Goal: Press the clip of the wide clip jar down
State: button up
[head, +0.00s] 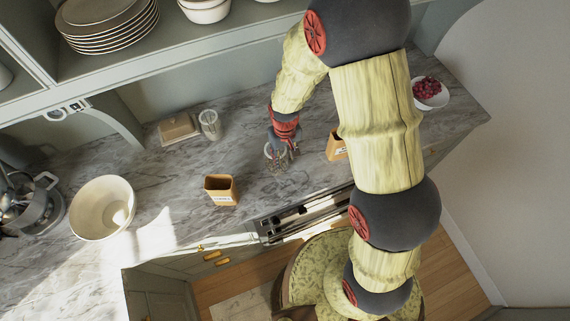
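Another glass jar (209,124), with a light lid, stands upright farther left, next to a butter dish.
An open tan box (221,190) stands left of my gripper, and a similar box (337,146) is partly behind my arm. The butter dish (178,129), a cream bowl (103,207), a mixer (28,203) and a bowl of grapes (430,93) stand on the counter (165,178).

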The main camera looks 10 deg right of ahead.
aim_at(285, 169)
jog(key=shift+f+p, duration=0.65)
jog(key=shift+f, duration=2.85)
grip_shut()
